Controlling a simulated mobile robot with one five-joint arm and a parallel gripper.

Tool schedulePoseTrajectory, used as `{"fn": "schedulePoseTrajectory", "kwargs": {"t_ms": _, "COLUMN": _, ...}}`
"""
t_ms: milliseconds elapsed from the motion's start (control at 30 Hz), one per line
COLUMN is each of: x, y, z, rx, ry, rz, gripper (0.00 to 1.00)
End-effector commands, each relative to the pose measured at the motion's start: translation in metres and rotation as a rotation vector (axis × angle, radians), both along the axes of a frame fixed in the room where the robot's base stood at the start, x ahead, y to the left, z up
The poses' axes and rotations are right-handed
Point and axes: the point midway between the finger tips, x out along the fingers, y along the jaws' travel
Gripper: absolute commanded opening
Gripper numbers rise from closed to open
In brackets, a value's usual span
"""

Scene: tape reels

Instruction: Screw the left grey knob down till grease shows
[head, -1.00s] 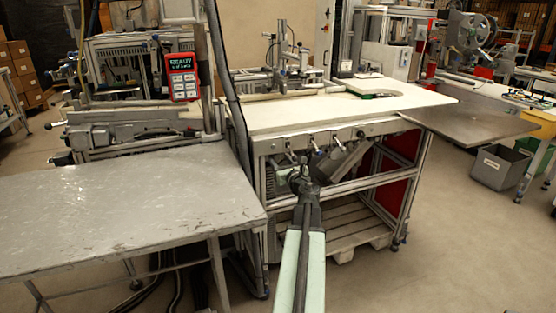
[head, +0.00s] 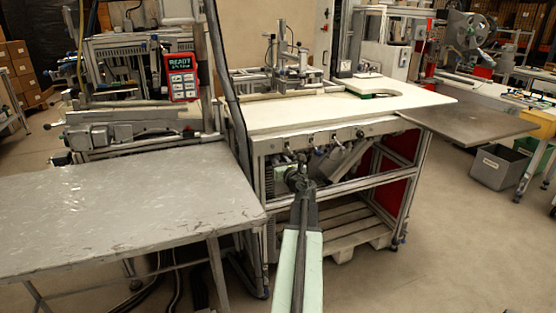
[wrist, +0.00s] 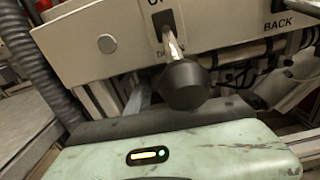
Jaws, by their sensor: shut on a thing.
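A dark grey rounded knob (wrist: 186,86) sits on a shiny metal stem that comes out of a slot in a pale panel in the wrist view. The mint-green body of my arm, with a lit indicator, lies below it. In the head view my gripper (head: 300,180) is a dark shape at the front of the white-topped bench, below the left end of its row of levers. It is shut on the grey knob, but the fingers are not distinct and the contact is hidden. I cannot see any grease.
The panel (wrist: 100,45) carries the word BACK, and a ribbed hose runs at its left. A grey metal table (head: 110,205) stands close on the left. The white bench top (head: 330,103) is above my gripper, with a wooden pallet below.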

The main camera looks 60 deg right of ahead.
Motion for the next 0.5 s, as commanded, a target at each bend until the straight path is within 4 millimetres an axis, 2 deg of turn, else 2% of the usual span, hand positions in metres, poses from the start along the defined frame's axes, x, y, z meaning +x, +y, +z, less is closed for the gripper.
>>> {"fn": "schedulePoseTrajectory", "kwargs": {"t_ms": 500, "x": -0.0005, "y": -0.0006, "z": -0.0003, "rx": 0.34, "ry": -0.251, "rz": 0.0, "gripper": 0.0}}
